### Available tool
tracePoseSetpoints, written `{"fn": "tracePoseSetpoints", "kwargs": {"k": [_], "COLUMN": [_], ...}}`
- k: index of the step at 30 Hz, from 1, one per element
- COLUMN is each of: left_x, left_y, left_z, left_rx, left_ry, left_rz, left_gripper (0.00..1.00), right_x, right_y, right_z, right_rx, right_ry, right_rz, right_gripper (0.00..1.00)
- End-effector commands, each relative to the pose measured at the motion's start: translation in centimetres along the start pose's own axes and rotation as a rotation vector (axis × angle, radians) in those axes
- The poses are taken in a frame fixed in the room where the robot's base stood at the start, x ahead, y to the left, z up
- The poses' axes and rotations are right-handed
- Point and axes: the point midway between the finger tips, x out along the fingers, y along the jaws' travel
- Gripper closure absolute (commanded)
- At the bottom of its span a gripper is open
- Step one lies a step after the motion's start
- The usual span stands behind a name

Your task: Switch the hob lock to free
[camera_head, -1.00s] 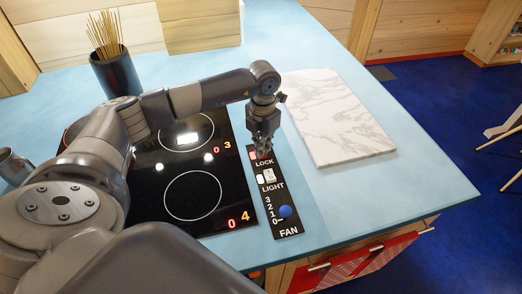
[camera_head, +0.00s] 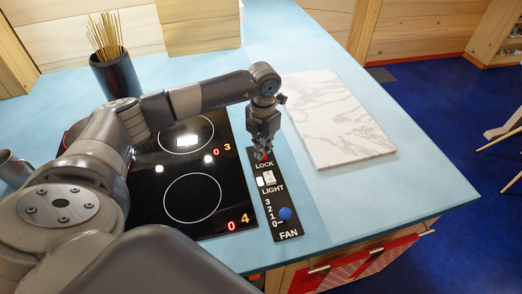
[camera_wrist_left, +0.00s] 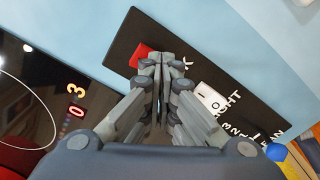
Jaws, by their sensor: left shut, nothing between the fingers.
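The black control panel (camera_head: 272,207) lies beside the hob on the blue counter. It carries a LOCK label (camera_head: 264,166), a white LIGHT switch and a blue FAN knob. My left gripper (camera_head: 262,154) points down at the LOCK end of the panel, fingers shut and empty. In the left wrist view its fingertips (camera_wrist_left: 156,64) cover most of the lock switch and part of its label. A red part of the lock switch (camera_wrist_left: 142,53) shows beside the fingertips. Which way the switch is tilted, and whether the fingers touch it, I cannot tell. My right gripper is out of view.
The black glass hob (camera_head: 150,205) with red digits lies left of the panel. A marble board (camera_head: 340,120) lies to the right. A dark pot of thin sticks (camera_head: 116,75) stands at the back left. A grey mug (camera_head: 14,168) is at the left edge.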

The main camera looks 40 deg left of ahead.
Motion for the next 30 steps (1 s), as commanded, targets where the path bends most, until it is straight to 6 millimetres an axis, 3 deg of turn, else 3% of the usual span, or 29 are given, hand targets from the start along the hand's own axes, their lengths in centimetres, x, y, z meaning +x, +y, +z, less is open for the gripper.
{"fn": "tracePoseSetpoints", "kwargs": {"k": [18, 30], "left_x": [-5.5, -5.9], "left_y": [0.1, 0.1], "left_z": [0.1, 0.1], "left_rx": [-0.002, -0.001], "left_ry": [-0.003, -0.003], "left_rz": [0.000, 0.000], "left_gripper": [1.00, 1.00], "right_x": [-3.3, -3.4], "right_y": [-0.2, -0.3], "right_z": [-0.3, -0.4], "right_rx": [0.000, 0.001], "right_ry": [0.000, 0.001], "right_rz": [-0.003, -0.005], "right_gripper": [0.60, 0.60]}}
